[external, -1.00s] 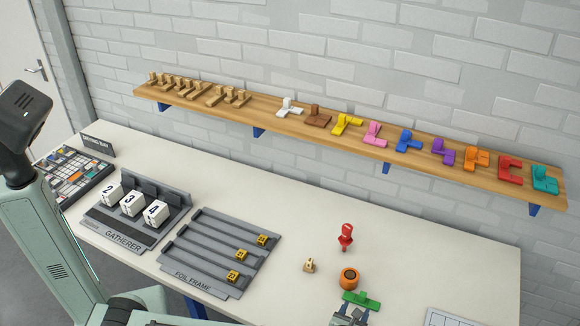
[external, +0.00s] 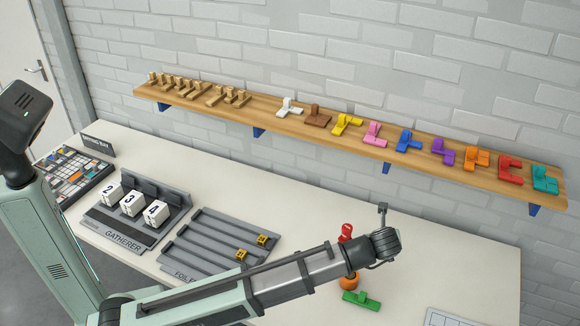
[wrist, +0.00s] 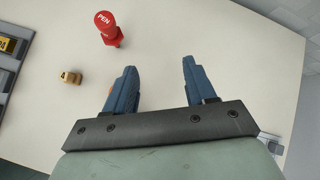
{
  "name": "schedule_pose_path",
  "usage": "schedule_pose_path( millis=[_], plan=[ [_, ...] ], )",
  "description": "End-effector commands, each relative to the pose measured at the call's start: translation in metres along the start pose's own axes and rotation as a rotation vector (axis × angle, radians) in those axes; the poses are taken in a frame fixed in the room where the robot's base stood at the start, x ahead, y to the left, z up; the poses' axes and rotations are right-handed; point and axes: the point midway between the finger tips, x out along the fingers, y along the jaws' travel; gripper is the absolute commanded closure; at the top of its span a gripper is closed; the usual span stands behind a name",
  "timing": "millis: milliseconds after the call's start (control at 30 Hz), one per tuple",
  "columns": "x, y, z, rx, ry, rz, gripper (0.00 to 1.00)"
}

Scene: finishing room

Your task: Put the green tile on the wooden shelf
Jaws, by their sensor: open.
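The green tile (external: 361,299) lies on the white table at the front right, below my wrist in the external view. It does not show in the wrist view. The wooden shelf (external: 262,110) runs along the brick wall, with wooden pieces at its left end and several coloured tiles along the rest. My gripper (wrist: 159,66) is open and empty in the wrist view, its blue fingers apart with bare table behind them. In the external view my arm reaches over the table, above and beyond the green tile, and the fingers cannot be clearly made out.
The red pen holder (external: 346,232) and an orange round thing (external: 350,283) stand near the tile, partly behind my arm. A small tan block (wrist: 70,77) is on the table. The gatherer (external: 128,216) and foil frame (external: 215,245) stand to the left.

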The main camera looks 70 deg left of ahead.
Motion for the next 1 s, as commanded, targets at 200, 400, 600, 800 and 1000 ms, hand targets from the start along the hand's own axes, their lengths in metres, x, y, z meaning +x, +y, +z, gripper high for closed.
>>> schedule_pose_path(
  millis=[200, 400, 600, 800, 1000],
  plan=[
    [-0.018, -0.013, -0.053, 0.163, 0.361, 0.123, 0.45],
    [-0.041, 0.011, -0.087, 0.361, 0.594, 0.187, 0.45],
    [-0.047, 0.023, -0.090, 0.482, 0.644, 0.210, 0.45],
    [-0.035, 0.028, -0.098, 0.505, 0.645, 0.202, 0.45],
    [-0.009, 0.039, -0.115, 0.503, 0.645, 0.203, 0.45]
  ],
)
